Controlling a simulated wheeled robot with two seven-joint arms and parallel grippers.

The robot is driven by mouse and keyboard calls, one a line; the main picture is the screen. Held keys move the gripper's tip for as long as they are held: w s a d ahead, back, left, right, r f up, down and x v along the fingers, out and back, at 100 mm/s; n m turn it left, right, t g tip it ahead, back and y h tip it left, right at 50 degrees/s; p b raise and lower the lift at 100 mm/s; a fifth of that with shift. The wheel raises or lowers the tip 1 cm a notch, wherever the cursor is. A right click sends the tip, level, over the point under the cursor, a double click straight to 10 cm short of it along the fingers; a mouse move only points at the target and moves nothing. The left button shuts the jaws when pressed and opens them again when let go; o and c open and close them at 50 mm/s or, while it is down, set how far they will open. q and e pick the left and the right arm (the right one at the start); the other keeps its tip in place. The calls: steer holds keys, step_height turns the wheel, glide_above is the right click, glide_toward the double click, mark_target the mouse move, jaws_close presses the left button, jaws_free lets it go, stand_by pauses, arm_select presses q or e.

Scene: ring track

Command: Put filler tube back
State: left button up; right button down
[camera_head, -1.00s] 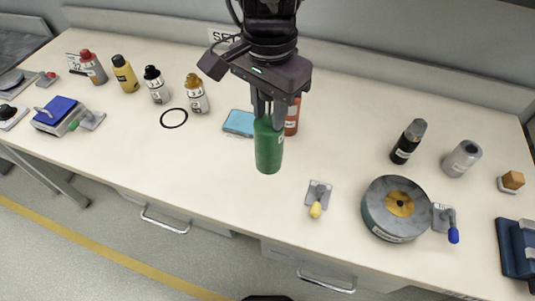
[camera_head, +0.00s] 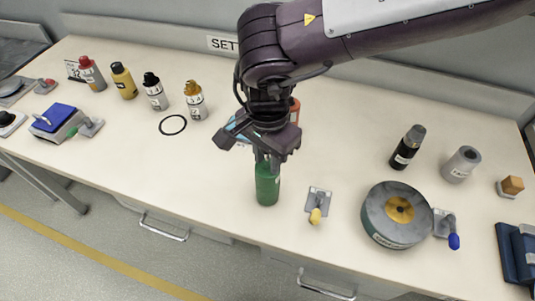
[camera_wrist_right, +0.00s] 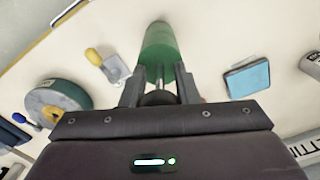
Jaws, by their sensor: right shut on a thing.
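A green tube-like bottle (camera_head: 267,187) stands upright below my right gripper (camera_head: 265,157), near the front part of the bench. My right gripper is shut on its top, which the fingers partly hide. In the right wrist view the green bottle (camera_wrist_right: 160,44) extends beyond the gripper fingers (camera_wrist_right: 159,80). Whether its base touches the bench I cannot tell. My left gripper is not in view.
An orange bottle (camera_head: 295,108) and light blue pad (camera_wrist_right: 247,78) are behind my gripper. Several bottles, including a yellow one (camera_head: 124,82), stand at the back left. A yellow-handled clamp (camera_head: 317,205) and round grey drum (camera_head: 396,216) are to the right.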

steer(key=shift+f, duration=0.1)
steer(key=c, duration=1.1)
jaws_free()
steer(key=shift+f, duration=0.1)
steer(key=shift+r, duration=0.3)
step_height(320, 180, up, 12)
steer(key=shift+f, duration=0.1)
